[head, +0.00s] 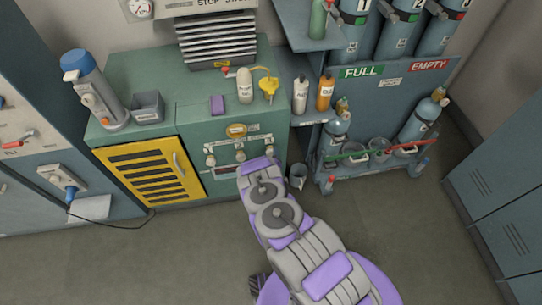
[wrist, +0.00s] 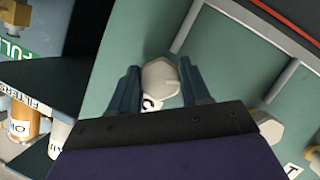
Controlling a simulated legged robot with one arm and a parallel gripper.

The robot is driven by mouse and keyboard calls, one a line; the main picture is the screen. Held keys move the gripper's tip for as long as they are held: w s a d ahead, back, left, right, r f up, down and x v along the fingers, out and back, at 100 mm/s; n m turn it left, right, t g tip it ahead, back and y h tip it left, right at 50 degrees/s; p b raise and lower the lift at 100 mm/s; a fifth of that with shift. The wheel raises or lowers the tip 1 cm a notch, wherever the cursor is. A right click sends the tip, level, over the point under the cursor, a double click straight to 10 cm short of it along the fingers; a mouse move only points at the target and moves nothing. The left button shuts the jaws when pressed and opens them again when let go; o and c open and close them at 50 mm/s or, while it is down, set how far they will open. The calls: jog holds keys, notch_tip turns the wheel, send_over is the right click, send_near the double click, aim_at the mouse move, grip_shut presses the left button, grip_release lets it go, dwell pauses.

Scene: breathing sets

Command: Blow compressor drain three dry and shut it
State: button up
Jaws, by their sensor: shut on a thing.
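Three pale drain knobs, the middle one here (head: 240,154), stand in a row on the green compressor cabinet (head: 190,130) in the head view. In the wrist view my gripper (wrist: 159,72) is shut on a pale faceted knob (wrist: 160,85), one finger on each side. It is the drain knob nearest the shelves. A white tag below it is partly hidden, so its number cannot be read. A second knob (wrist: 267,130) shows at the right of the wrist view, apart from my gripper. In the head view my arm hides the fingers. The drain outlet and any water cannot be seen.
A small grey cup (head: 297,176) stands on the floor right of my arm. A yellow slatted door (head: 155,171) is left of the knobs. A blue rack (head: 375,95) with cylinders stands at right. The front floor is clear.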

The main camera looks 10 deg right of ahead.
jog(key=shift+a+f+n+h+b, duration=0.15)
jog(key=shift+n+h+b, duration=0.35)
jog(key=shift+n, duration=0.5)
jog(key=o, duration=1.1)
jog(key=shift+c, duration=0.2)
jog(key=p+v, duration=0.4)
jog(key=v, duration=1.3)
jog(key=shift+s+a+f, duration=0.25)
jog(key=shift+s+f, duration=0.05)
jog(key=shift+f, duration=0.05)
